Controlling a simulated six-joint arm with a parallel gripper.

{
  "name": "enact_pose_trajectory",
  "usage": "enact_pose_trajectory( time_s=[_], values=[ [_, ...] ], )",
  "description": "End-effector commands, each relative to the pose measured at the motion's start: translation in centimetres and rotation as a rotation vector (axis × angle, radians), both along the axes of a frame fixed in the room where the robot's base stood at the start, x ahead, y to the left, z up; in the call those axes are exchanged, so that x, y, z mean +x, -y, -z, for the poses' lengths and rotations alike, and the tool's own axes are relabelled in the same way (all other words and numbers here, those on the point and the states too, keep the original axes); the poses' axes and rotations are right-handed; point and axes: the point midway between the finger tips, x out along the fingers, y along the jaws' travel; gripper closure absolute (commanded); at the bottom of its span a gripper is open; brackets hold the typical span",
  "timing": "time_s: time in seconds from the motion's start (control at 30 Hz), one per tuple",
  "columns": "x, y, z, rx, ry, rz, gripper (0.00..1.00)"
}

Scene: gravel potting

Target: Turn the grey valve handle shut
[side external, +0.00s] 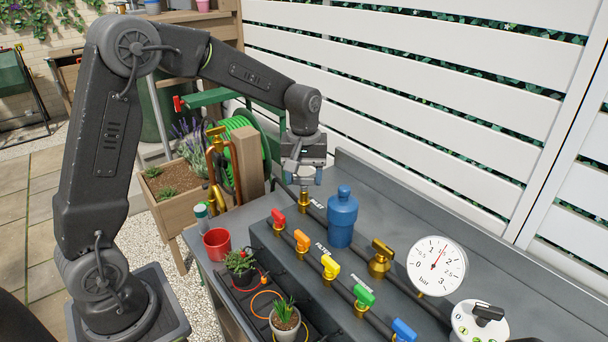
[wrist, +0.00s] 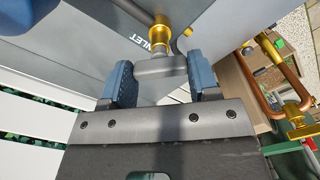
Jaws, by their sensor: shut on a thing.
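The grey valve handle (wrist: 160,70) sits on top of a brass valve (wrist: 159,38) beside the INLET label. In the wrist view, my gripper (wrist: 158,75) has its two blue fingers on either side of the handle and is shut on it. The side view shows my gripper (side external: 304,177) pointing down over the brass inlet valve (side external: 304,200) at the back left of the bench. There the handle is mostly hidden between the fingers.
A blue filter bottle (side external: 342,216) stands close to the right of the inlet valve. Red (side external: 278,217), orange (side external: 301,239), yellow (side external: 330,266), green (side external: 363,296) and blue (side external: 402,330) taps line the front. A pressure gauge (side external: 437,266) stands right. Copper pipes (side external: 215,165) rise left.

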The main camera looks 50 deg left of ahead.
Motion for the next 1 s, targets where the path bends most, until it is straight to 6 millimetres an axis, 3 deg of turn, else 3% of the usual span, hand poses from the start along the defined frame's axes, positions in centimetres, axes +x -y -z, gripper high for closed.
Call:
enact_pose_trajectory(
  time_s=[0.6, 1.0],
  values=[
    [0.03, -0.02, -0.07, 0.000, 0.001, 0.570, 0.68],
    [0.03, -0.01, -0.08, 0.000, 0.001, 0.811, 0.68]
  ],
)
